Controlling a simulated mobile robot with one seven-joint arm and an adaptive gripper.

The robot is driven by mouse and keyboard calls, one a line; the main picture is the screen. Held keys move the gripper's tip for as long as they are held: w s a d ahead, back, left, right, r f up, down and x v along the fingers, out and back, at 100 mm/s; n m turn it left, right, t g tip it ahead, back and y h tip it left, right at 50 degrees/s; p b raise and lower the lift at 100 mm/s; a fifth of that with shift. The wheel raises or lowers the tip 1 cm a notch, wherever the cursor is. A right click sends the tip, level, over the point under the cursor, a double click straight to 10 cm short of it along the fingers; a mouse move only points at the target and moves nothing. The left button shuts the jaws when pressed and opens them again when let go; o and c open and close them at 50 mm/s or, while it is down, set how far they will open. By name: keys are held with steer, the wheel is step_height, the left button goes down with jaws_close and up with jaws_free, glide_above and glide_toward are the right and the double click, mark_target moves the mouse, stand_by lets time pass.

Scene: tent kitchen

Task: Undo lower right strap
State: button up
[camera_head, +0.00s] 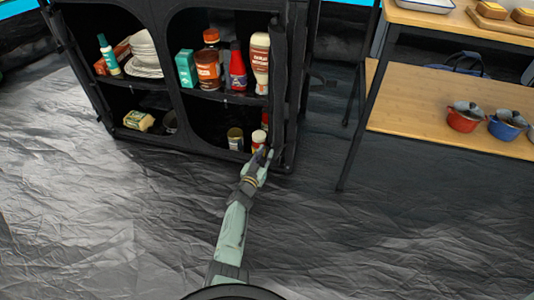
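The black fabric cupboard (178,60) stands at the upper middle, its front open and showing shelves in two columns. My arm reaches up from the bottom of the picture. My gripper (265,153) is at the cupboard's lower right front corner, close to the right front upright (277,100). The gripper is small and dark against the black fabric, and I cannot tell whether its fingers are open or shut, or whether they touch anything. The lower right strap cannot be made out; it may be hidden by the gripper or lost against the black fabric.
The cupboard holds plates (143,50), bottles (260,62), jars and tins (235,138). A wooden-topped table (400,100) with a red pot (464,118) and a blue pot (506,124) stands at right; its dark leg (358,140) is nearest. The wrinkled grey floor (90,220) is clear.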

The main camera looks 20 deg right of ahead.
jaws_close()
stand_by(0.8)
